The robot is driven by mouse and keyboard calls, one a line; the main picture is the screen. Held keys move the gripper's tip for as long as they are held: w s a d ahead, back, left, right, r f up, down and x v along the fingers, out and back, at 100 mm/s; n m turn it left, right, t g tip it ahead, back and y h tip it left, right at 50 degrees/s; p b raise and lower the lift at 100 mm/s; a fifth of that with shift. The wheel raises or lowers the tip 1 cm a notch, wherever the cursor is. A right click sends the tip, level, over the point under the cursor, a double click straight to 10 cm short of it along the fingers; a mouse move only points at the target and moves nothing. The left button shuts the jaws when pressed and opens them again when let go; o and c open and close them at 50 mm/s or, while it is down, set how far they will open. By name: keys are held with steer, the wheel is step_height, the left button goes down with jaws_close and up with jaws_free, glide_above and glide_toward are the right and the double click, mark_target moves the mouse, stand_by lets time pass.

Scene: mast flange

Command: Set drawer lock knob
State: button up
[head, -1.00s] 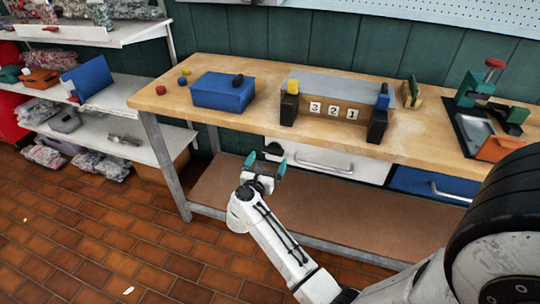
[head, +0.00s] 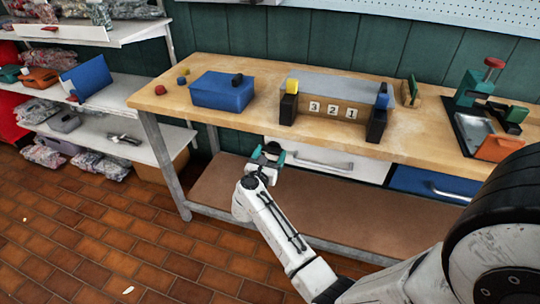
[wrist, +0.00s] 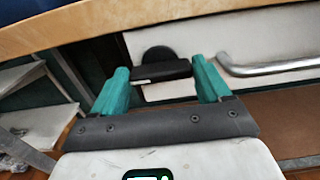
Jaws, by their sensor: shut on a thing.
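The drawer lock knob (wrist: 160,62) is black, with a round back and a flat bar across its front, on the white drawer front (wrist: 190,35) in the wrist view. My gripper (wrist: 163,72) has its two teal fingers on either side of the bar, and it is shut on the knob. The bar looks nearly level in the picture, with a slight tilt. In the head view my gripper (head: 268,155) is at the left end of the white drawer (head: 330,160), under the bench top, and mostly hides the knob.
The drawer's metal handle (wrist: 265,66) is just right of my gripper. The wooden bench top edge (wrist: 130,18) is close above. A blue drawer (head: 430,187) is to the right, and a lower shelf (head: 300,205) lies below. A blue box (head: 222,92) stands on the bench.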

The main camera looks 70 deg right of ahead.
steer(key=c, duration=0.3)
steer(key=shift+n+p, duration=0.3)
steer(key=n+p, duration=0.2)
steer(key=n, duration=0.1)
steer(key=shift+w+a+r+p, duration=0.1)
steer(key=shift+r+p, duration=0.05)
steer(key=shift+p, duration=0.15)
steer(key=n+p, duration=0.2)
steer(key=n, duration=0.3)
steer(key=shift+p, duration=0.4)
steer(key=n+p, duration=0.2)
steer(key=n, duration=0.3)
steer(key=shift+w+p, duration=0.15)
steer(key=shift+p, duration=0.2)
steer(key=shift+f+n+p, duration=0.15)
steer(key=shift+n+p, duration=0.25)
steer(key=shift+n, duration=0.7)
steer(key=shift+f+n+p, duration=0.15)
steer(key=shift+n+p, duration=0.2)
steer(key=shift+n, duration=0.75)
steer(key=o, duration=1)
